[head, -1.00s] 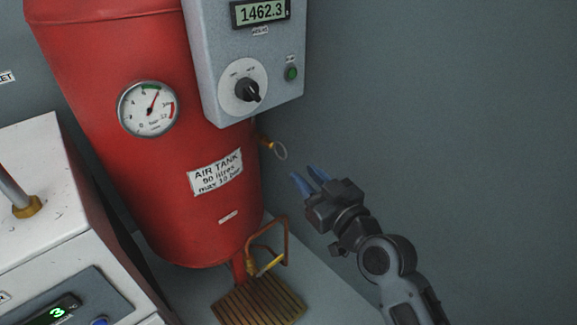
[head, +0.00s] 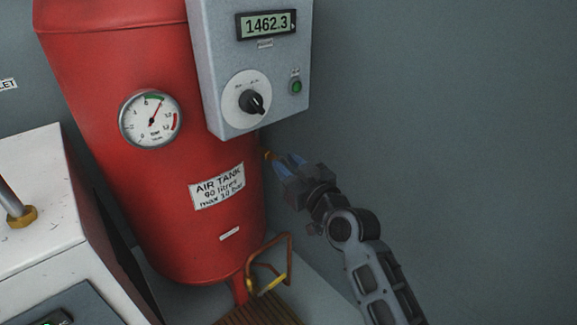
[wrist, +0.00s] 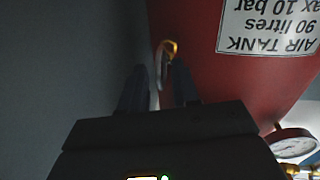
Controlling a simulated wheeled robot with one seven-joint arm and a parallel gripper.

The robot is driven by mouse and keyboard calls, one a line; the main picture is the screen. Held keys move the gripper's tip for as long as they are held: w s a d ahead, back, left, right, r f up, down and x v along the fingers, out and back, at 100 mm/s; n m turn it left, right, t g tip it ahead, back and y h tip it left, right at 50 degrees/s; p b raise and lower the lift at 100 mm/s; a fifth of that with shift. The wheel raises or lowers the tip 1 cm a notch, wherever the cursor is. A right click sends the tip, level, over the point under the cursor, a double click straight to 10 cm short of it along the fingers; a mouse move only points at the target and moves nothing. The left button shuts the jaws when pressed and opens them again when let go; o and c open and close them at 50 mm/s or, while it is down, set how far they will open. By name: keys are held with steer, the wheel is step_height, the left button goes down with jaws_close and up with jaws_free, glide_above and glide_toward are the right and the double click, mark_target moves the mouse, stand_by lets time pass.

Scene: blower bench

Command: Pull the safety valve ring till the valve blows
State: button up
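The safety valve is a small brass fitting (head: 267,154) on the right side of the red air tank (head: 150,225). In the head view its ring is hidden behind my fingers. In the wrist view the ring (wrist: 162,63) hangs edge-on from the brass valve, a thin pale loop lying between my two dark fingers. My gripper (head: 282,163) is at the valve with its blue-tipped fingers apart; it also shows in the wrist view (wrist: 160,85). I see a gap on each side of the ring, and no clear contact.
A grey meter box (head: 250,75) with a knob and green button hangs just above the gripper. A copper pipe with a yellow lever (head: 268,284) is below. A pressure gauge (head: 150,119) is on the tank. The right is open up to the grey wall.

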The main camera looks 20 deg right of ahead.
steer(key=shift+c, duration=0.4)
jaws_close()
steer(key=shift+s+d+f+b, duration=0.1)
steer(key=shift+s+d+b, duration=0.1)
steer(key=shift+s+b, duration=0.2)
steer(key=shift+o, duration=0.4)
jaws_free()
steer(key=s+d+p, duration=0.1)
steer(key=s, duration=0.6)
steer(key=shift+s, duration=0.35)
